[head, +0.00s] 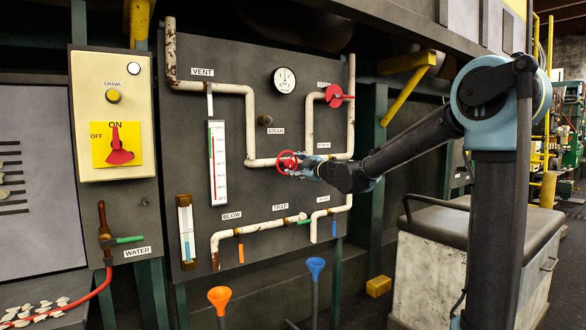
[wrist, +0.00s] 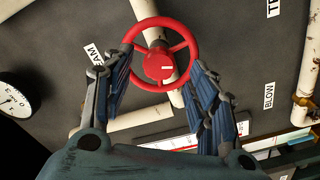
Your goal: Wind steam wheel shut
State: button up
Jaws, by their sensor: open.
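The red steam wheel (head: 283,158) sits on a pale pipe in the middle of the grey panel, below the STEAM label (head: 276,131). In the wrist view the wheel (wrist: 159,67) has a round rim, spokes and a hub with a white mark. My gripper (head: 295,166) is at the wheel and covers part of it in the head view. In the wrist view my gripper (wrist: 163,66) is open, one blue-padded finger on each side of the rim. The fingertips are close to the rim; I cannot tell whether they touch it.
A second red handle (head: 333,95) is up and right on the panel. Orange (head: 219,298) and blue (head: 316,267) funnels stand below. A grey cabinet (head: 470,260) stands at right.

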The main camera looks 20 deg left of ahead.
aim_at(291, 164)
jog(key=shift+x, duration=1.7)
jog(key=c, duration=1.1)
